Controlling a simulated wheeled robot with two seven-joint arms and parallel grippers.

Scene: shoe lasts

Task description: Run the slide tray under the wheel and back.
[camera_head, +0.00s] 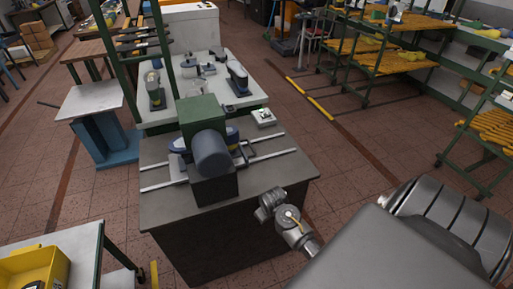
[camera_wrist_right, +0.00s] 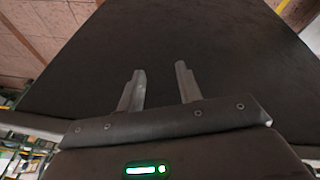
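The machine on the dark bench (camera_head: 265,176) has a green housing (camera_head: 201,112) and a dark grey rounded wheel or drum (camera_head: 212,154) at its front. Pale slide rails (camera_head: 275,155) run left and right beneath it. Blue-grey parts, perhaps the slide tray and its load (camera_head: 178,146), show beside the housing, mostly hidden by the machine; I cannot tell their exact shape. My right arm reaches from the lower right to the bench's right front. My right gripper (camera_wrist_right: 160,68) is open and empty, its fingers against a dark surface in the wrist view. My left gripper is not in view.
A pale table (camera_head: 215,70) with several shoe-last tools stands behind. A yellow bin (camera_head: 35,268) is at lower left. Open tiled floor lies right of the bench.

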